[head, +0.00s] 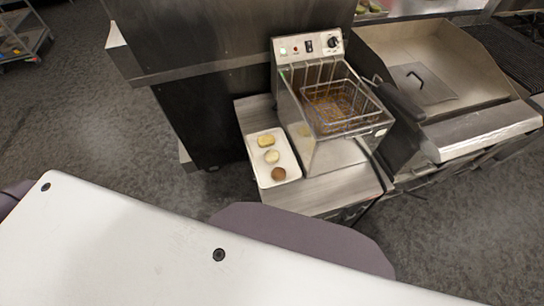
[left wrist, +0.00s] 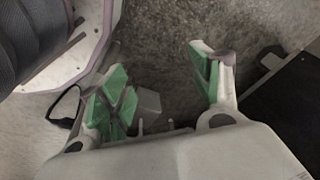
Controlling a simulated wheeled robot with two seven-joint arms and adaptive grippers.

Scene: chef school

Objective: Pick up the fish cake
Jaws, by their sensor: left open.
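A white tray (head: 253,157) in the head view holds three small food pieces in a row. A yellowish oblong piece (head: 265,140) lies at the back, a pale round piece (head: 271,156) in the middle and a brown round piece (head: 278,174) at the front. They are too small to tell surely which is the fish cake. My left gripper (left wrist: 160,78) shows in the left wrist view with its green-padded fingers apart, empty, above the grey floor. Neither gripper shows in the head view, and my right gripper is not seen.
The tray stands on a steel counter (head: 323,192), left of a deep fryer (head: 308,92) with a wire basket (head: 342,107). A griddle (head: 430,72) stands right of the fryer. A dark cabinet (head: 203,122) stands left of the counter. Open floor (head: 85,110) lies at the left.

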